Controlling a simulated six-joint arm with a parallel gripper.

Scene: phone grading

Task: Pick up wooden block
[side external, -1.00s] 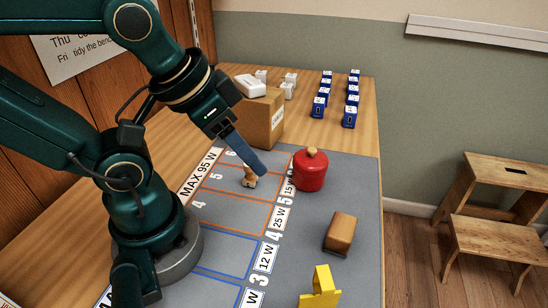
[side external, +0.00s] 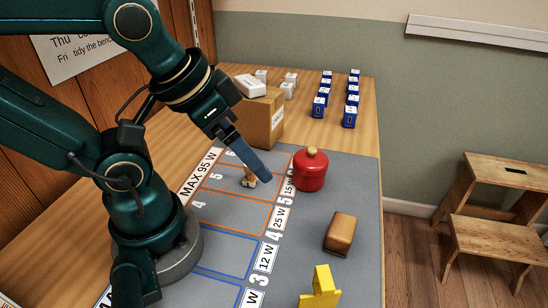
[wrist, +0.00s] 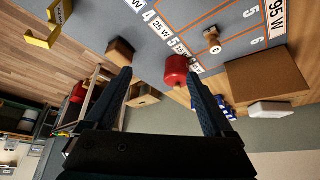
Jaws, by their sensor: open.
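The wooden block (side external: 340,233) is a brown, rounded-edged block lying on the grey mat, right of the printed slots. It also shows in the wrist view (wrist: 120,52), beyond the tip of the left finger. My gripper (side external: 266,178) is above the mat, up and to the left of the block and apart from it. In the wrist view my gripper (wrist: 160,82) has its two fingers spread wide with nothing held between them. In the side view one finger hides the other.
A red pot with a wooden knob (side external: 311,170) stands close right of my gripper. A small wooden figure (side external: 249,178) is on the mat to its left. A yellow stand (side external: 320,290) is in front of the block. A cardboard box (side external: 262,120) and several blue-and-white boxes (side external: 350,117) stand behind.

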